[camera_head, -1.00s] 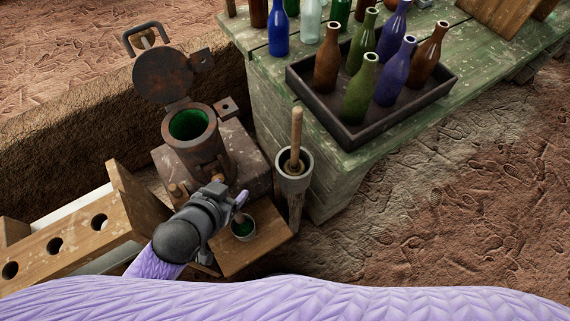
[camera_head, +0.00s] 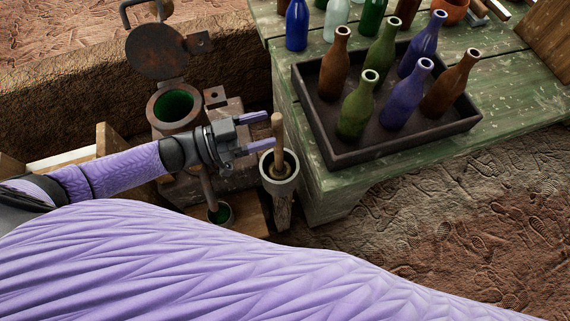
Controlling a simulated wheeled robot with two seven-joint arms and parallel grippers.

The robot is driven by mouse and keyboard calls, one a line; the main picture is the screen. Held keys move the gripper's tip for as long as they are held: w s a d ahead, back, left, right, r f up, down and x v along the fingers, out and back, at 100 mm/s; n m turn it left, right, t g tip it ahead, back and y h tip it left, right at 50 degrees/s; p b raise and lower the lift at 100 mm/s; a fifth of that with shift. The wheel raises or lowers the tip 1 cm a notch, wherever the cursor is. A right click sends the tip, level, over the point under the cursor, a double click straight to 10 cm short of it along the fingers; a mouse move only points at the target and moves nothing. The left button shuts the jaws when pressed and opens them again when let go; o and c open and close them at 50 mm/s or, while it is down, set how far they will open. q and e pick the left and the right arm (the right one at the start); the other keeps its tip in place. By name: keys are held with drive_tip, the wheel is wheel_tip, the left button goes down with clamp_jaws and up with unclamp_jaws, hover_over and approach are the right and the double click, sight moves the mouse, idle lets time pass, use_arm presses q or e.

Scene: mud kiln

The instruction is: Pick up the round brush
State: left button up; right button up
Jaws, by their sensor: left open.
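A wooden handle (camera_head: 278,135) stands upright in a grey round cup (camera_head: 279,182) on top of a post; it looks like the round brush, but its lower end is hidden in the cup. My left gripper (camera_head: 268,130) comes in from the left just above the cup. Its two purple fingers are apart and point right at the handle's upper part. The handle is at the fingertips; I cannot tell whether they touch it. My right gripper is not in view.
A rusty pot (camera_head: 174,109) with its lid raised stands behind my left arm. A dark tray (camera_head: 345,157) of several bottles sits on the green table (camera_head: 470,133) at the right.

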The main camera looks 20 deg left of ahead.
use_arm(q)
drive_tip(key=x, duration=0.5)
drive_tip(key=shift+w+d, duration=0.1)
drive_tip(key=shift+w, duration=0.05)
clamp_jaws()
